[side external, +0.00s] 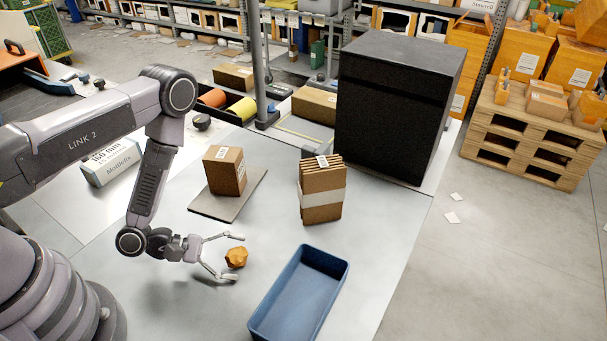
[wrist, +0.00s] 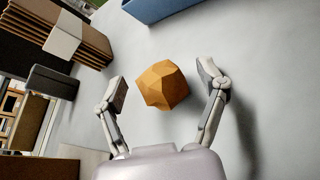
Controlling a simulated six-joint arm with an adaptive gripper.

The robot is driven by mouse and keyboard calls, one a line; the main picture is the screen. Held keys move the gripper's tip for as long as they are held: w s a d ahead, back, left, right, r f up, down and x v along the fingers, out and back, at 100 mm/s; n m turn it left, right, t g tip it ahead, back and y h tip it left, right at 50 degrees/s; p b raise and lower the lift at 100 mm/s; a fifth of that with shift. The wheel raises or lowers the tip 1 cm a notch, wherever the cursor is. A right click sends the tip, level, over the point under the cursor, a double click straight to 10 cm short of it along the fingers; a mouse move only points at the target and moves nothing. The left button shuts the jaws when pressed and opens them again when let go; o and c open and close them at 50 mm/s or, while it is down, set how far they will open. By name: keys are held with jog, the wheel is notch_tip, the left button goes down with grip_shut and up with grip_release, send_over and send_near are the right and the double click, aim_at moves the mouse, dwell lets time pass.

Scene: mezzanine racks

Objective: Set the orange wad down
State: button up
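The orange wad (side external: 236,257) is a small faceted lump, seemingly resting on the pale grey work surface (side external: 390,235). In the wrist view the wad (wrist: 163,86) is near the middle, with bare surface around it. My gripper (side external: 237,259) is open, its two fingers spread on either side of the wad near the fingertips. In the wrist view my gripper (wrist: 163,80) shows a clear gap between each finger and the wad. Neither finger touches it.
A blue tray (side external: 335,267) stands right of the wad, empty. A bundle of flat cartons (side external: 320,205) stands behind. A brown box (side external: 224,170) sits on a flat plate (side external: 205,208). A large black case (side external: 395,100) stands further back. Surface around the wad is clear.

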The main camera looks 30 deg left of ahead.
jog(key=shift+r, duration=0.15)
jog(key=v, duration=1.1)
jog(key=shift+s+a+r, duration=0.15)
jog(key=shift+s+a, duration=0.05)
jog(key=shift+a, duration=0.1)
jog(key=shift+w+r, duration=0.1)
jog(key=shift+r, duration=0.2)
notch_tip(320, 180, up, 20)
jog(key=s+d+m+g, duration=0.2)
jog(key=m+g, duration=0.8)
jog(key=m, duration=0.4)
jog(key=s+a+r+m+t+y, duration=0.2)
jog(key=s+a+r+t+y, duration=0.1)
jog(key=r, duration=0.4)
jog(key=s+a+r+m+t+y, duration=0.3)
jog(key=a+r+t+y, duration=0.1)
jog(key=r+y, duration=0.4)
jog(key=shift+s+a+r+t+y, duration=0.2)
jog(key=shift+a+t+y, duration=0.1)
jog(key=shift+a+t, duration=0.1)
